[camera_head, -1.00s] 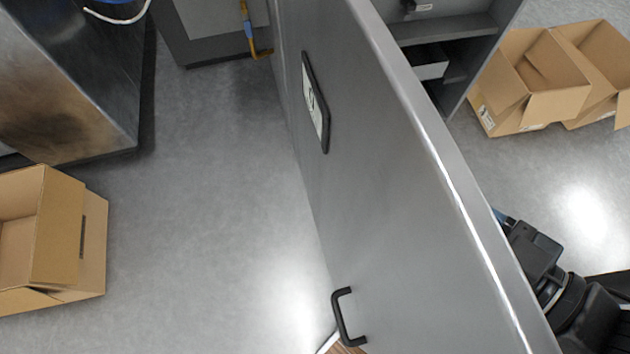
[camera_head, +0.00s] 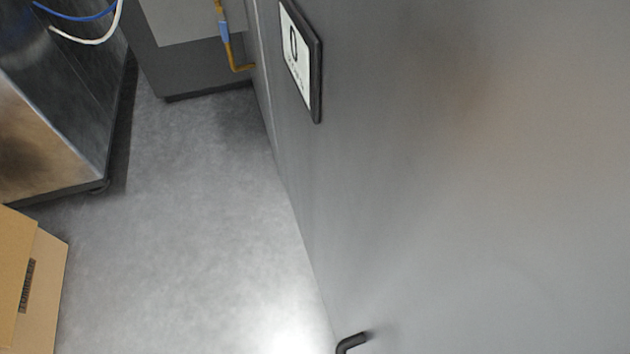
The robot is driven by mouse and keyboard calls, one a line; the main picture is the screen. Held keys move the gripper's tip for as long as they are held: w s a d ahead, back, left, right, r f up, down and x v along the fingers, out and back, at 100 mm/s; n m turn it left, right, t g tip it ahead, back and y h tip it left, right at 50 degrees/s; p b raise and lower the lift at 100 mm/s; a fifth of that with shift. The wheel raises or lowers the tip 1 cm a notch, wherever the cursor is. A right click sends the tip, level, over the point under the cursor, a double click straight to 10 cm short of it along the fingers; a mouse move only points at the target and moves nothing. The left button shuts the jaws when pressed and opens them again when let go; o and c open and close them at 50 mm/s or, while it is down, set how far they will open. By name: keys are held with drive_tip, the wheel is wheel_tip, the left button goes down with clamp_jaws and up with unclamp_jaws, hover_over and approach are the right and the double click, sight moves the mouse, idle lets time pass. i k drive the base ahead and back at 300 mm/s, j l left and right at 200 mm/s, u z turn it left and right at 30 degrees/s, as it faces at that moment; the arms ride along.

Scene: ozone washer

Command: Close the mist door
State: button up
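The mist door (camera_head: 450,180) is a large plain grey panel that fills the right half of the head view. Its far edge runs slantwise down the middle of the picture. A black-framed white sign (camera_head: 301,58) is fixed to its upper left part. A black bar handle (camera_head: 351,342) on the door shows only its upper end at the bottom edge of the picture. My gripper is not in view. Whatever lies behind the door, including the cabinet's inside, is hidden.
Grey floor (camera_head: 190,230) lies clear left of the door. A cardboard box (camera_head: 35,290) stands at the lower left edge. A metal machine (camera_head: 60,110) stands at the upper left, with blue and white hoses (camera_head: 90,35). A grey cabinet (camera_head: 200,65) with a yellow pipe (camera_head: 235,62) is at the top.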

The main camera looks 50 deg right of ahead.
sight(455, 173)
drive_tip(key=k+j+u, duration=0.35)
drive_tip(key=i+j+u, duration=0.1)
drive_tip(key=j+u, duration=0.25)
drive_tip(key=i+j+u, duration=0.2)
drive_tip(key=u, duration=0.2)
drive_tip(key=j, duration=0.1)
